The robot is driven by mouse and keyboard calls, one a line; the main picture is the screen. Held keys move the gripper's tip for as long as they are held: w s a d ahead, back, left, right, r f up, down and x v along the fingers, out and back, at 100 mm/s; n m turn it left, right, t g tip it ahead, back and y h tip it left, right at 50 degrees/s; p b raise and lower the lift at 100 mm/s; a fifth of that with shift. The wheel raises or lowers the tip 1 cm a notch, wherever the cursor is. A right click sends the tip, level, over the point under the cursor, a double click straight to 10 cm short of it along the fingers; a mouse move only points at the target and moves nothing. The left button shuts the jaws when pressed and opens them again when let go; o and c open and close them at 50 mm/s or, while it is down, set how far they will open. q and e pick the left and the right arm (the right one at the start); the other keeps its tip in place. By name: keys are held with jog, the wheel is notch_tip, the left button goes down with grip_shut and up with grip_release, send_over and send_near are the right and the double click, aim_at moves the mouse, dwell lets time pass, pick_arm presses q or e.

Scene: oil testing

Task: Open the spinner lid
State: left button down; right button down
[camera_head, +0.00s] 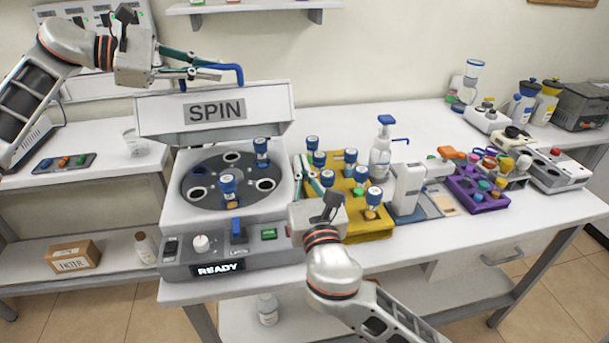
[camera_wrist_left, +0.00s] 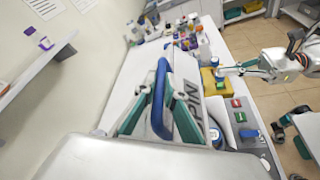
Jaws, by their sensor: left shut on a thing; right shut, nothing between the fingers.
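The spinner (camera_head: 178,210) stands on the bench with its white lid (camera_head: 155,112), marked SPIN, swung up and tilted back. The dark rotor (camera_head: 205,195) shows inside, with two blue-capped vials (camera_head: 228,185) in it and several empty holes. My left gripper (camera_head: 216,71) is shut on the blue lid handle (camera_head: 240,74), at the top of the lid. In the left wrist view the handle (camera_wrist_left: 160,98) lies between the fingers. My right gripper (camera_head: 312,174) is shut and empty, between the spinner and the yellow rack (camera_head: 374,232).
The front panel has a blue latch (camera_head: 237,226), a green button (camera_head: 269,234) and a READY display (camera_head: 217,269). The yellow rack holds several blue-capped vials. A white pump bottle (camera_head: 381,160), a white device (camera_head: 407,190) and a purple tray (camera_head: 478,205) stand further right.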

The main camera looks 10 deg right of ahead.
aim_at(292, 123)
pick_arm(q)
jog(key=shift+f, duration=0.1)
pick_arm(e)
jog(key=shift+w+r, duration=0.65)
jog(key=shift+w, duration=0.5)
jog(key=shift+w+r, duration=0.65)
jog(key=shift+w, duration=0.5)
jog(key=shift+w+r, duration=0.65)
jog(key=shift+w, duration=0.5)
jog(key=shift+r, duration=0.1)
